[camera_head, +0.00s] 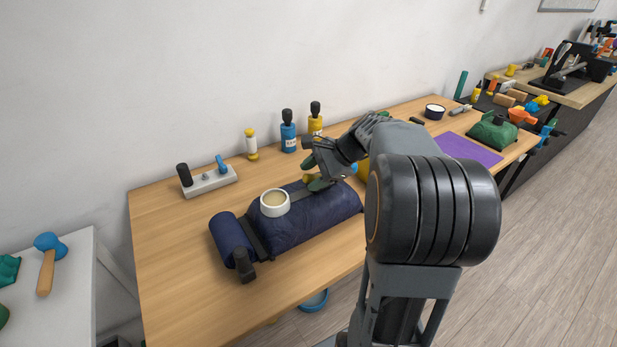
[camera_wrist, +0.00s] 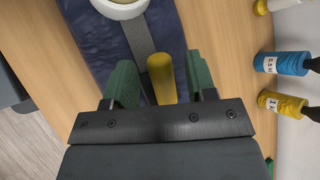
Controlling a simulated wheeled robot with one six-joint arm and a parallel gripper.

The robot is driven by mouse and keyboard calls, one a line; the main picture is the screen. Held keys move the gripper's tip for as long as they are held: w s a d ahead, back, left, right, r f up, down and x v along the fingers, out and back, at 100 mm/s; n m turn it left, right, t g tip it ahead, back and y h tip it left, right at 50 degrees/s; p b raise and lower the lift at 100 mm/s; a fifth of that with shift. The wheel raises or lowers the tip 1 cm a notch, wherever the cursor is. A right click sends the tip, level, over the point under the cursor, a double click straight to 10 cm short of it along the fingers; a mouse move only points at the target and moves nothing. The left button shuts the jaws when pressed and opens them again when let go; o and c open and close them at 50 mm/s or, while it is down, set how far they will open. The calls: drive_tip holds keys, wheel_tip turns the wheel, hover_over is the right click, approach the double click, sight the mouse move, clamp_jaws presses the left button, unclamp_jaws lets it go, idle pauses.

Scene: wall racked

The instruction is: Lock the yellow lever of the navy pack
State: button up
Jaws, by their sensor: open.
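The navy pack (camera_head: 311,217) lies on the wooden bench, with a dark strap running along its top. It also shows in the wrist view (camera_wrist: 100,45). The yellow lever (camera_wrist: 161,78) stands between the two green fingers of my gripper (camera_wrist: 161,80), with space visible on both sides. In the head view only a bit of yellow shows by my gripper (camera_head: 318,181), which is over the right part of the pack. My gripper is open. I cannot tell how far the lever is turned.
A grey block with pegs (camera_head: 207,182) is at the back left. A purple mat (camera_head: 470,150) lies to the right. Bare bench shows at the left.

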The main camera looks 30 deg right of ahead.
drive_tip(key=p+v, duration=0.1)
drive_tip(key=v, duration=1.1)
drive_tip(key=shift+r, duration=0.1)
drive_tip(key=shift+c, duration=0.6)
drive_tip(key=shift+g+h, duration=0.7)
drive_tip(key=shift+h, duration=0.1)
drive_tip(key=r+p, duration=0.1)
drive_tip(key=p, duration=0.1)
drive_tip(key=r+p, duration=0.3)
drive_tip(key=p, duration=0.2)
drive_tip(key=shift+w+r, duration=0.25)
drive_tip(key=shift+w, duration=0.15)
drive_tip(key=c, duration=0.6)
drive_tip(key=shift+r+p, duration=0.15)
drive_tip(key=shift+p, duration=0.25)
drive_tip(key=shift+c, duration=0.8)
drive_tip(key=shift+w+h, duration=0.1)
drive_tip(key=shift+h, duration=0.2)
clamp_jaws()
drive_tip(key=x, duration=1.4)
drive_tip(key=shift+s, duration=0.2)
drive_tip(key=shift+d, duration=0.1)
